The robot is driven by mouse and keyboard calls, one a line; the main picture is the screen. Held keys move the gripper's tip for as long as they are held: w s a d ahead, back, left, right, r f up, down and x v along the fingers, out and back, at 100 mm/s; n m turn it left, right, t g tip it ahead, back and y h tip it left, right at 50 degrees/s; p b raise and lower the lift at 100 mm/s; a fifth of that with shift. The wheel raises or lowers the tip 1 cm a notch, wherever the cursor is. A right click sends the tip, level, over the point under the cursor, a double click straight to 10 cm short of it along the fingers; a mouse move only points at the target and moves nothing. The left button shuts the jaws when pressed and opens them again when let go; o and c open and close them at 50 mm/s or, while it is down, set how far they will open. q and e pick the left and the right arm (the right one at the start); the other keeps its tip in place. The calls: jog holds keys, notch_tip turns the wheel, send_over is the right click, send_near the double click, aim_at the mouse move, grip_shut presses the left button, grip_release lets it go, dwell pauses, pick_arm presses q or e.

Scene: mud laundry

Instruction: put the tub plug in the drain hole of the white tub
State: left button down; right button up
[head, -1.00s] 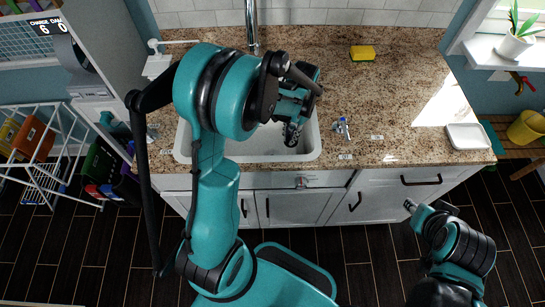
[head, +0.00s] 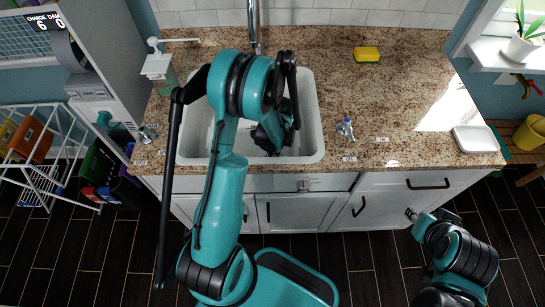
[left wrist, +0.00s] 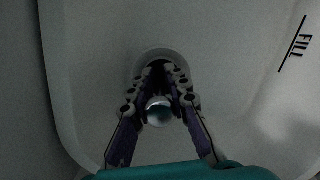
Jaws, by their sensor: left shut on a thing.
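The white tub (head: 318,125) is set in the counter, and much of its inside is hidden by my left arm in the head view. My left gripper (head: 272,140) is down inside the tub. In the left wrist view, this gripper (left wrist: 160,72) points at the round drain hole (left wrist: 160,52) in the tub floor (left wrist: 90,90). A shiny grey rounded thing, which looks like the tub plug (left wrist: 158,110), shows between its fingers. Whether the plug touches the hole is hidden by the fingers. My right gripper (head: 411,213) is low at the right, away from the tub, its jaws too small to judge.
A faucet (head: 253,28) rises behind the tub. Tap handles stand at the tub's right (head: 345,128) and left (head: 148,133). A soap bottle (head: 160,72) is at the back left. A yellow sponge (head: 367,54) and white dish (head: 476,139) lie on the counter, with clear room between.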

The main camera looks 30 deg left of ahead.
pick_arm(q)
jog(key=shift+f, duration=0.1)
jog(key=shift+f, duration=0.15)
jog(key=c, duration=1.8)
grip_release()
jog(key=shift+c, duration=0.2)
jog(key=o, duration=0.4)
